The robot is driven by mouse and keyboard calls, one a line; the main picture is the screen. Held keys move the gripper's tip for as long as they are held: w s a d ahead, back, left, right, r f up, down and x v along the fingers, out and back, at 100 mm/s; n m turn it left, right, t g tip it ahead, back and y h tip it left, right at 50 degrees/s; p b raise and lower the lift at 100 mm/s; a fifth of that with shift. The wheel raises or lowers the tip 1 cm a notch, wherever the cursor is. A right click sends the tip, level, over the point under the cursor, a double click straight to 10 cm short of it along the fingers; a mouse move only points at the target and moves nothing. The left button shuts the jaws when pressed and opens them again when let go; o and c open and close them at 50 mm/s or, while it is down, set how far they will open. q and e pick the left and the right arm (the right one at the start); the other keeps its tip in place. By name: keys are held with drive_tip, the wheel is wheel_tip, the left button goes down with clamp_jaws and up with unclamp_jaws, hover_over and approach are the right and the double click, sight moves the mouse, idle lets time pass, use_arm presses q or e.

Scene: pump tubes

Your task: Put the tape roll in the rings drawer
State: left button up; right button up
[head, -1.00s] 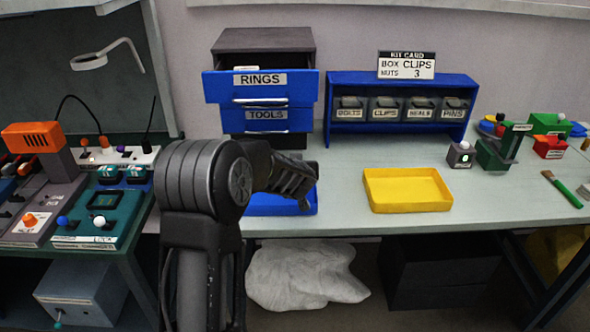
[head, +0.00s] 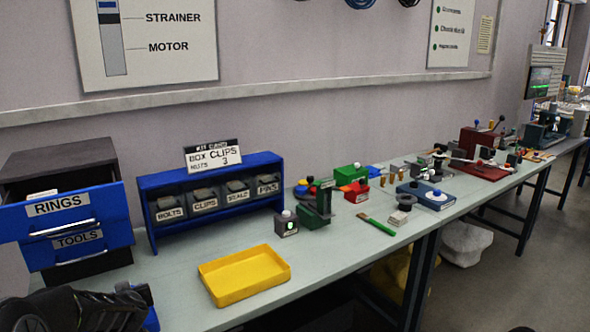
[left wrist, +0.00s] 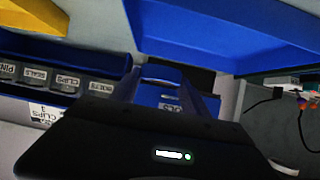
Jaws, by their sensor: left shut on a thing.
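The rings drawer (head: 62,207) is at the left of the head view. It stands out from its dark cabinet (head: 62,158), open, with a pale item at its rim. The tools drawer (head: 80,246) is below it and also shows upside down in the left wrist view (left wrist: 172,106). My left gripper (head: 135,291) is at the lower left, low in front of the drawers, partly cut off. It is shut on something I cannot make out. I cannot identify the tape roll for sure; a dark ring (head: 405,199) sits on a pale block further right. My right gripper is out of view.
A yellow tray (head: 244,287) lies in front of the blue bin rack (head: 150,232). Bench between tray and brush is clear.

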use_arm(q)
drive_tip(key=s+d+m+t+h, duration=0.1)
drive_tip(key=s+d+m+h, duration=0.2)
drive_tip(key=d, duration=1.1)
drive_tip(key=s+d+m+t+h, duration=0.1)
drive_tip(key=s+d+m+h, duration=0.3)
drive_tip(key=d, duration=1)
drive_tip(key=shift+s+r, duration=0.35)
drive_tip(key=shift+r, duration=0.1)
